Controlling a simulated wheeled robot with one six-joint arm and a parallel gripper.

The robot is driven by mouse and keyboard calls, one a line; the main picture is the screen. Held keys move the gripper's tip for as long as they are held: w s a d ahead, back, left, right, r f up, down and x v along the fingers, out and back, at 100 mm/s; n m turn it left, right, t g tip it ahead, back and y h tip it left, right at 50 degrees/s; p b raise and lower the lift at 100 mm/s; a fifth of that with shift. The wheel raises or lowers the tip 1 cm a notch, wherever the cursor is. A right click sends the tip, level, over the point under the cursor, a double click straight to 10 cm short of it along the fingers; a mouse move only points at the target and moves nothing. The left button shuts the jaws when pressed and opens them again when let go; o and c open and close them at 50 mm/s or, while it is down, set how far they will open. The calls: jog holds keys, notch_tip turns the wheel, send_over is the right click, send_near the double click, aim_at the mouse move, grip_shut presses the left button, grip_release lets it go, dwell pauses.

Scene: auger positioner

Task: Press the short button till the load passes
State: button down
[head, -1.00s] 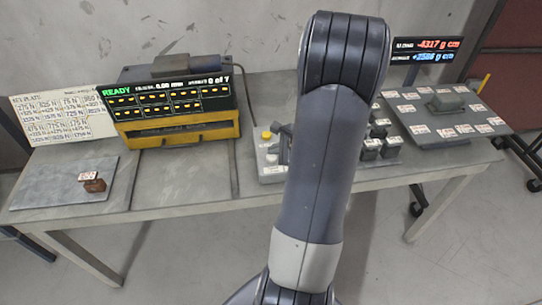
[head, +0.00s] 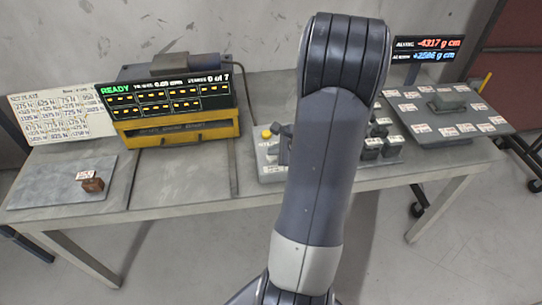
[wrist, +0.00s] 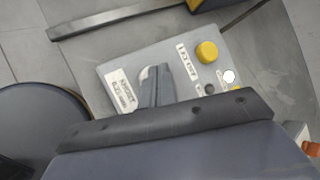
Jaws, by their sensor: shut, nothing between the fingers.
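A grey control box (head: 270,172) stands at the middle of the table, partly hidden by my arm. The wrist view shows its sloped face (wrist: 125,70) with a yellow round button (wrist: 207,51), a white round button (wrist: 229,77) and a small dark button (wrist: 210,89). Labels are too blurred to tell which is the short button. My gripper (wrist: 156,72) is shut and empty, over the face left of the yellow button, by a pale round part (wrist: 147,73) that it partly covers. Contact cannot be told. The yellow button also shows in the head view (head: 267,134).
A yellow-black machine (head: 180,130) with a READY display reading 0 of 7 stands left. A brown block (head: 93,185) lies on a grey plate (head: 45,185). Dark blocks (head: 371,147) stand right of my arm, before a tilted labelled board (head: 440,115) with red and blue readouts.

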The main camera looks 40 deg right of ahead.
aim_at(275, 157)
jog(key=shift+f, duration=0.25)
dwell(0.3)
jog(key=shift+r, duration=0.7)
notch_tip(275, 157, up, 6)
jog(key=p, duration=0.4)
jog(key=shift+p, duration=0.3)
jog(key=shift+f, duration=0.1)
dwell(1.1)
